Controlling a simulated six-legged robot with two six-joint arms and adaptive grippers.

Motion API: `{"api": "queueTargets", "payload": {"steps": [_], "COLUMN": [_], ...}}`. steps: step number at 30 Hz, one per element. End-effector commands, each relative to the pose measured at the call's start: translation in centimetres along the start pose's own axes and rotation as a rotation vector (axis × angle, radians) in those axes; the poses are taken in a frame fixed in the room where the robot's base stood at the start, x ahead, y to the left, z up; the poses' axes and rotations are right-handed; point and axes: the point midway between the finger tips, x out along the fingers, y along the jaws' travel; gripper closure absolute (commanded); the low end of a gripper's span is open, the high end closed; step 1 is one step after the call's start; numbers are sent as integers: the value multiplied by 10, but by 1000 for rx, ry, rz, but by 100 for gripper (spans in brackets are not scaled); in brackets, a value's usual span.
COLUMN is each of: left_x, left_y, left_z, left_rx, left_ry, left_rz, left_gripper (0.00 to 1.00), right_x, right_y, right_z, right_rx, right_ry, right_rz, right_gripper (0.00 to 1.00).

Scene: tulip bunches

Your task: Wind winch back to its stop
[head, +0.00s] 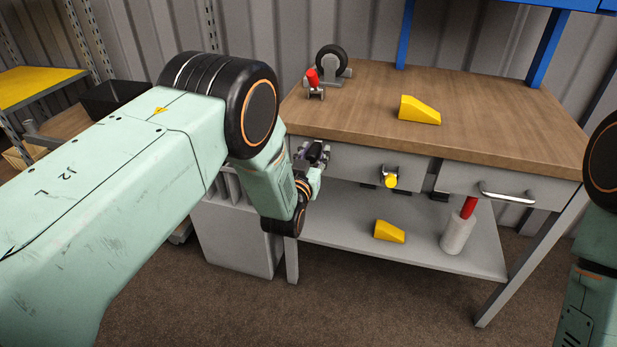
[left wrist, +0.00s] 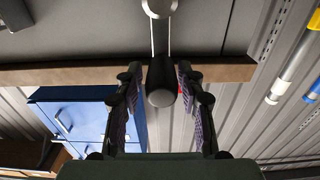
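My left gripper (head: 315,153) is at the left front corner of the workbench, just below the top's edge. In the left wrist view its fingers (left wrist: 160,75) stand apart on either side of a black rounded grip (left wrist: 161,88), with gaps showing. The grip is joined to a silver round part (left wrist: 159,6) on a grey surface; this may be the winch crank, but in the head view my gripper hides it. A wheel on a grey bracket (head: 331,60) stands on the bench top; I cannot tell if it belongs to the winch. My right gripper is out of view.
The wooden bench top (head: 480,110) carries a yellow wedge (head: 419,110) and a red-topped part (head: 313,78). A yellow knob (head: 390,181) and drawer handle (head: 507,192) jut from the front. The lower shelf (head: 340,237) holds another yellow wedge (head: 389,231) and a grey cylinder (head: 457,235).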

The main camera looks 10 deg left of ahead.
Motion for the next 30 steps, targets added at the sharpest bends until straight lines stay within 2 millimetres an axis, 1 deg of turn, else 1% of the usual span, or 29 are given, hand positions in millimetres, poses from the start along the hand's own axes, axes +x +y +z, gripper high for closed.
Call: {"api": "queueTargets", "payload": {"steps": [1,5,14,30], "left_x": [0,-1,-2,-46], "left_y": [0,-1,-1,-1], "left_z": [1,2,2,1], "left_rx": [0,0,0,-1], "left_ry": [-2,-4,-6,-9], "left_rz": [-1,-1,-2,-2], "left_gripper": [54,43,43,43], "right_x": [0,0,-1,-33], "right_y": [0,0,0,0], "right_z": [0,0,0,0], "right_rx": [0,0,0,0], "right_ry": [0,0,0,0], "right_rz": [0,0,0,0], "right_gripper": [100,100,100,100]}}
